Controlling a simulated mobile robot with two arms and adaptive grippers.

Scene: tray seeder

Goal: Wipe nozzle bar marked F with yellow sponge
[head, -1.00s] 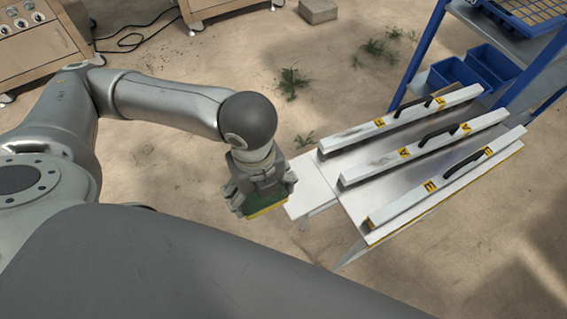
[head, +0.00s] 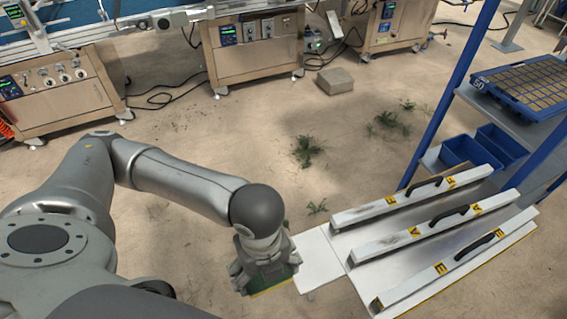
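My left gripper (head: 268,284) is shut on a sponge (head: 274,288), dark green with a yellow edge along its bottom. It holds the sponge just left of the table's white end. Three white nozzle bars with black handles and yellow letter tags lie side by side on the metal table. The back bar (head: 412,196) seems to be marked F and has grey smudges near its left end. The middle bar (head: 420,229) is marked A and is also smudged. The front bar (head: 410,287) is marked E. My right gripper is out of view.
The metal table (head: 345,272) has a bare white plate (head: 312,262) at its left end. A blue-framed rack with blue bins (head: 470,150) and a seed tray (head: 525,85) stands behind right. Machines line the back. A concrete block (head: 335,80) and weeds lie on open floor.

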